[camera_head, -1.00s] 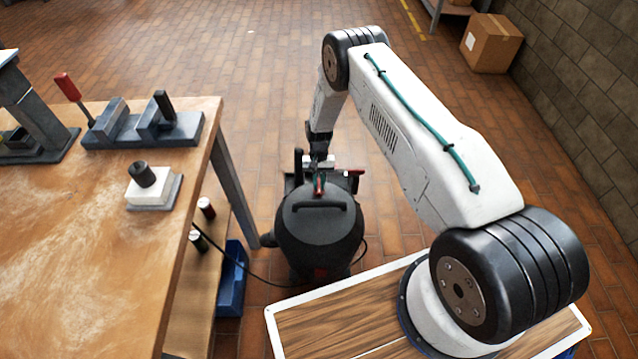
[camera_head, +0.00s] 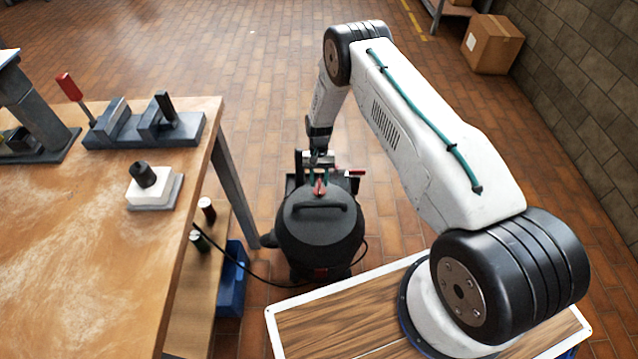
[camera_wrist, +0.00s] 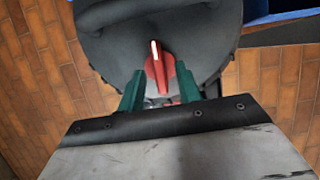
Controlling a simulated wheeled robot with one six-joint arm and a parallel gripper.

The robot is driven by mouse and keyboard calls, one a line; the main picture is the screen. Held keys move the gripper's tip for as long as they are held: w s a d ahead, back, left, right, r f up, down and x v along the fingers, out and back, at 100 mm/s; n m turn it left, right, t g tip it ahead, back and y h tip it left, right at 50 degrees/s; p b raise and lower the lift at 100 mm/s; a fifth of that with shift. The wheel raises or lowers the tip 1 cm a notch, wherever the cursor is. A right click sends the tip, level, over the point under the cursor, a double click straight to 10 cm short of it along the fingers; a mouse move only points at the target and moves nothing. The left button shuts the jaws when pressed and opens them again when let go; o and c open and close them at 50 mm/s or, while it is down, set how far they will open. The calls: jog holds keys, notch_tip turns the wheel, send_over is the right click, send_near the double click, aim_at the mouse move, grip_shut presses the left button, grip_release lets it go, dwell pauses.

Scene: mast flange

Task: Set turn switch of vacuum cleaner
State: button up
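The vacuum cleaner (camera_head: 318,238) is a dark round canister with a black handle, standing on the floor between the workbench and my base. Its red turn switch (camera_wrist: 159,66) with a white mark shows in the wrist view, the mark pointing up and slightly left. It is a small red spot in the head view (camera_head: 319,188). My gripper (camera_wrist: 161,88) has two green fingers, spread apart, one on each side of the switch's lower part. A gap shows on the left; the right finger is very close to the red part, and I cannot tell if it touches.
A wooden workbench (camera_head: 80,250) with clamps and a white block with a black knob (camera_head: 143,174) stands at the left. A blue bin (camera_head: 232,280) is under it. A black cable runs to the vacuum. A cardboard box (camera_head: 491,43) sits far right. Floor behind is open.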

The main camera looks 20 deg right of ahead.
jog(key=v, duration=0.6)
dwell(0.3)
jog(key=g, duration=0.1)
send_over(323, 192)
jog(key=s+r+n, duration=0.1)
jog(key=s+r, duration=0.3)
jog(key=r, duration=0.8)
jog(key=s+d+r+n, duration=0.1)
jog(key=s+r, duration=0.4)
jog(key=r, duration=0.7)
jog(key=s+r+n, duration=0.1)
jog(key=s+r, duration=0.3)
jog(key=r, duration=0.8)
jog(key=s+r+t, duration=0.3)
jog(key=s+r, duration=0.6)
jog(key=s, duration=0.3)
jog(key=s+d+r+t+h, duration=0.1)
jog(key=s+r+t, duration=0.2)
jog(key=s+r, duration=0.6)
jog(key=s, duration=0.3)
jog(key=shift+r+t, duration=0.3)
jog(key=shift+t, duration=0.1)
